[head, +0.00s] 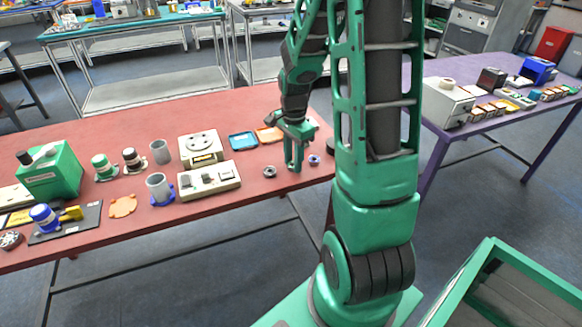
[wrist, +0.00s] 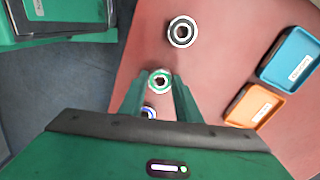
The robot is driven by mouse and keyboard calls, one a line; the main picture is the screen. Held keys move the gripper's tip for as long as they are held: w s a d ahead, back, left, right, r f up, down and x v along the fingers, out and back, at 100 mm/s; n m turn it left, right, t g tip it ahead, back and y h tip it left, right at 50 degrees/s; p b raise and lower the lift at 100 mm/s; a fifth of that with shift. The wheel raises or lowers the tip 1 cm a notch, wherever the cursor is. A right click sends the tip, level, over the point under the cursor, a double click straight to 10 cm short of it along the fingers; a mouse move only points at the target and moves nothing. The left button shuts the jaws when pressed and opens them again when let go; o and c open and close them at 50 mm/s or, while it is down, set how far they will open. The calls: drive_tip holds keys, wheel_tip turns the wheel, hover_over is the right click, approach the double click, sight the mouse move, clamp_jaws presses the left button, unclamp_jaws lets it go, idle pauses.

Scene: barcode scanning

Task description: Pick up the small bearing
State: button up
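Several ring-shaped parts lie in a row on the red table. In the wrist view, the largest, a dark-rimmed bearing (wrist: 183,32), lies beyond the fingertips; it also shows in the head view (head: 270,171). A smaller ring with a green band (wrist: 159,79) appears between my fingers; it is hidden in the head view. A ring with a blue band (wrist: 148,112) is partly covered by my gripper in the wrist view; it shows to its right in the head view (head: 314,160). My gripper (head: 294,168) points down, open, its fingers apart; contact with the green-banded ring cannot be told.
A blue tray (head: 243,141) and an orange tray (head: 268,134) lie behind my gripper. A beige control box (head: 208,181) and a round-topped device (head: 200,148) stand to the left. A purple table (head: 470,135) stands at right.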

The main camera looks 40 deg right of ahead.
drive_tip(key=shift+r, duration=0.1)
wheel_tip(320, 180, up, 4)
drive_tip(key=shift+r, duration=0.1)
drive_tip(key=s+a+r, duration=0.2)
drive_tip(key=a+r, duration=0.4)
drive_tip(key=a, duration=0.5)
drive_tip(key=shift+a+r, duration=0.25)
drive_tip(key=shift+r, duration=0.05)
